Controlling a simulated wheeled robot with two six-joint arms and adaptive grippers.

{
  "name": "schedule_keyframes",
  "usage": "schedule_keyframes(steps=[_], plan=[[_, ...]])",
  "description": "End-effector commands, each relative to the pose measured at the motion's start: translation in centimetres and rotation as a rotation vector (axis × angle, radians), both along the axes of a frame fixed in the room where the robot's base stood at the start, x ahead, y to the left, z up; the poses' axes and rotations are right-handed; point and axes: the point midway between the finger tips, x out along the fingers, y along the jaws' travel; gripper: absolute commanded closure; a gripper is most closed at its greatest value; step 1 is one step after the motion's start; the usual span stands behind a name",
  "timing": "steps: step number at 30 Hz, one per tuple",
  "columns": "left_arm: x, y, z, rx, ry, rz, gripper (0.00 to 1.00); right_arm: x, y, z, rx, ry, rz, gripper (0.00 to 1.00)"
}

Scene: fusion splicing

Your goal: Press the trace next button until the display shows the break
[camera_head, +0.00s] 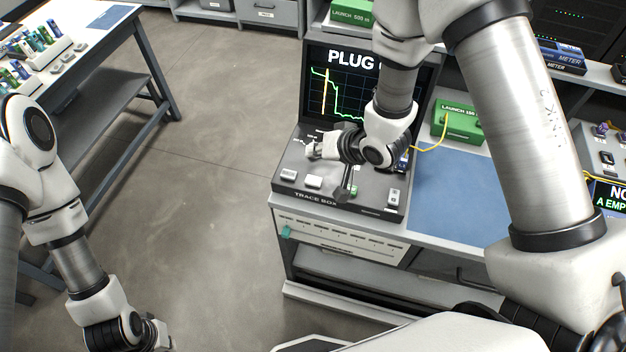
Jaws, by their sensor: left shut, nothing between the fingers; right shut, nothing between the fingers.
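The trace box (365,205) is a dark console on the bench with pale buttons on its sloped top. One pale button (289,175) is at its left, another (313,182) beside it. My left gripper (158,335) is shut and empty at the bottom left, away from the bench.
A blue mat (460,185) lies right of the box. A green launch box (458,122) with a yellow fibre stands behind it. Another table (100,75) with small items is at the far left. Open floor lies between.

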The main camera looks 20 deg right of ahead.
Motion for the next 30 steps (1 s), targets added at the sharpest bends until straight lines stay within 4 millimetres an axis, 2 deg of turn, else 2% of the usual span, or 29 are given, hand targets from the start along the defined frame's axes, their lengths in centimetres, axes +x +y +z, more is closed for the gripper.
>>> schedule_keyframes(steps=[1,10,17,30], plan=[[0.0,0.0,-1.3,0.000,0.000,0.000,1.00,0.0,0.0,-1.3,0.000,0.000,0.000,1.00],[0.0,0.0,-5.9,0.000,0.000,0.000,1.00,0.0,0.0,-5.9,0.000,0.000,0.000,1.00],[0.0,0.0,-6.7,0.000,0.000,0.000,1.00,0.0,0.0,-7.6,0.000,0.000,0.000,1.00],[0.0,0.0,-6.6,0.000,0.000,0.000,1.00,0.0,0.0,-7.6,0.000,0.000,0.000,1.00]])
